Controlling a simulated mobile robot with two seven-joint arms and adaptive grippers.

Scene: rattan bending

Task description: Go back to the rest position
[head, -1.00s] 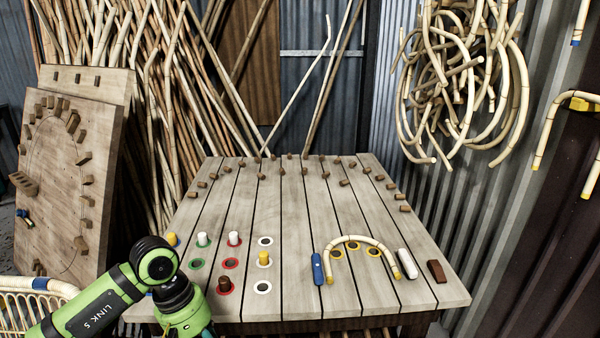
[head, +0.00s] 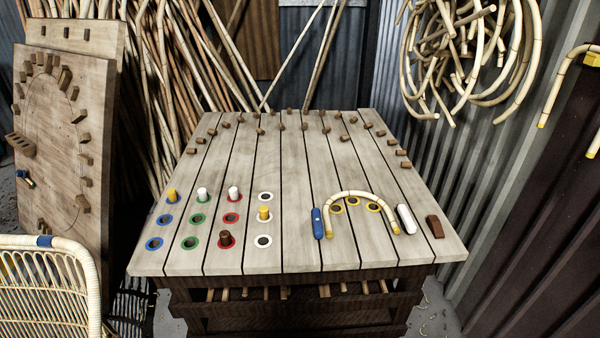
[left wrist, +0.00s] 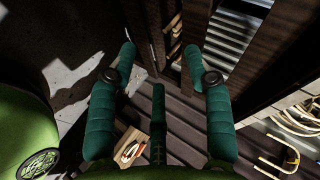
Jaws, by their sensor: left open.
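Neither gripper is in the head view. In the head view the slatted wooden table (head: 295,240) stands clear of both arms. A bent rattan piece (head: 352,193) lies as an arch on its right half, between a blue block (head: 317,223) and a white block (head: 406,219). A brown block (head: 435,226) is to their right.
Coloured rings with several pegs, such as a brown peg (head: 226,239), fill the table's left front. A pegged board (head: 60,150) leans at left. A rattan chair (head: 45,285) stands front left. Rattan coils (head: 480,60) hang on the metal wall at right.

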